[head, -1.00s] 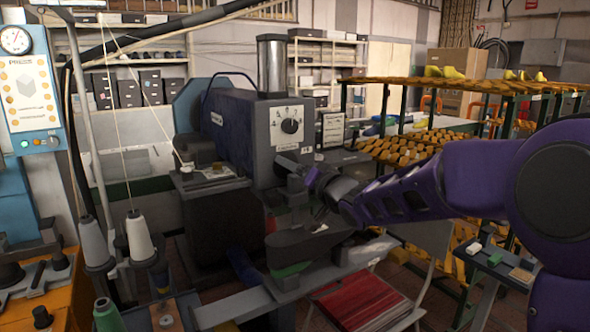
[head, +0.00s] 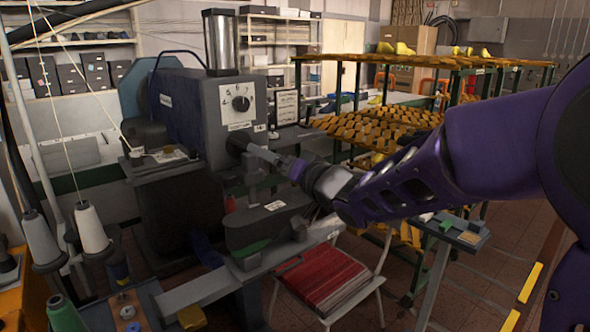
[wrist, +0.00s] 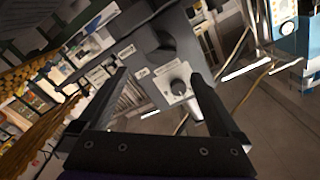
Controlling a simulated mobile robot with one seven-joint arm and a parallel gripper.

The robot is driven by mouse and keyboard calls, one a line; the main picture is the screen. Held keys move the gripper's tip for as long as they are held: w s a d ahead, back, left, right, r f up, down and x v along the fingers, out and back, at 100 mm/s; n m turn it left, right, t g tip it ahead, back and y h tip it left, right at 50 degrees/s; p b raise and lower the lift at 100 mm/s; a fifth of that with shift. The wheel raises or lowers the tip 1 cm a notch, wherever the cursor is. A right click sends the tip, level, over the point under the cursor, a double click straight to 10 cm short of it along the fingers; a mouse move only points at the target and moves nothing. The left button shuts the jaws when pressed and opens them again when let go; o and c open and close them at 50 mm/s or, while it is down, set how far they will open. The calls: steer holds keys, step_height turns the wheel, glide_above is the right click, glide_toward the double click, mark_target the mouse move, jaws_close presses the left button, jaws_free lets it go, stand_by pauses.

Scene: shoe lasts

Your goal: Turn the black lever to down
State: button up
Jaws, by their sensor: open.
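The black lever (head: 240,103) looks like a small dark knob on a white marked plate on the front of the blue-grey machine (head: 185,110). It also shows in the wrist view (wrist: 178,88), between the fingers in the picture but beyond them. Which way it points is too small to tell. My gripper (head: 246,146) is in front of the machine's face, below the plate in the head view. In the wrist view my gripper (wrist: 160,76) is open, with two dark fingers spread and nothing between them.
A dark shoe-shaped block (head: 268,225) sits on a grey arm below my gripper. A red-seated chair (head: 320,278) stands in front. Thread cones (head: 92,230) are at the left. Racks of orange lasts (head: 385,130) stand behind my arm. Open floor lies at the right.

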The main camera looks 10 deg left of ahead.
steer(key=v, duration=0.7)
steer(key=shift+s+d, duration=0.2)
